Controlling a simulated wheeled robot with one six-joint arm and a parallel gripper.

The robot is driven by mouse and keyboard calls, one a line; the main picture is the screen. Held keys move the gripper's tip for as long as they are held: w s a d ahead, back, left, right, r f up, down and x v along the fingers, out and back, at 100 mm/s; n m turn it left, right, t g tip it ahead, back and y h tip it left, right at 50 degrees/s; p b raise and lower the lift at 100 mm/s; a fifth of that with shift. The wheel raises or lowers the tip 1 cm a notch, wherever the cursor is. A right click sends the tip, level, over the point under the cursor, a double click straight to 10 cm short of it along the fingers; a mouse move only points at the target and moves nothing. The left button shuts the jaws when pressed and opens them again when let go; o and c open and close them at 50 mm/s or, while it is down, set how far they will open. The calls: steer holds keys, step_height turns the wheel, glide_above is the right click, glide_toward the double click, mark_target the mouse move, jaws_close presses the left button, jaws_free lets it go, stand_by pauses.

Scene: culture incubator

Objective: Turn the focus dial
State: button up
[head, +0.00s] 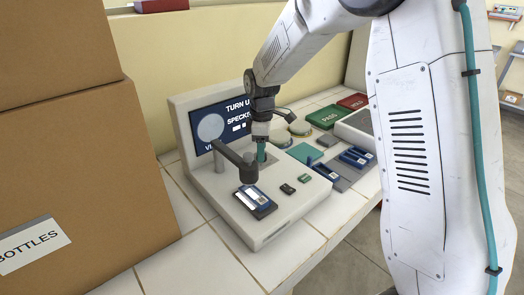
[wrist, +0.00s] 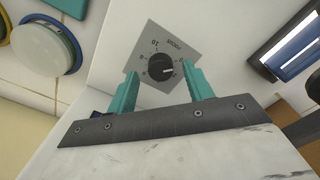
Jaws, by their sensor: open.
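The focus dial (wrist: 160,67) is a black round knob on a grey square plate (wrist: 166,41) with number marks around it, seen in the wrist view. The plate sits on the white top of the viewer device (head: 285,215). My gripper (wrist: 157,88) has two teal fingers, open, one to each side of the dial in the picture. I cannot tell whether they touch it. In the head view my gripper (head: 261,154) points down over the device in front of its screen (head: 213,126), and the dial itself is hidden there.
A dark arm-like post (head: 240,160) stands on the device near my gripper, above a blue-framed slide (head: 256,200). A green PASS pad (head: 327,117) and a red pad (head: 353,101) lie behind. Cardboard boxes (head: 70,150) fill the left. Blue-ended slides (head: 357,156) lie at right.

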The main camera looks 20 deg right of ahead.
steer(key=shift+f, duration=0.65)
steer(key=c, duration=1)
steer(key=shift+o, duration=0.2)
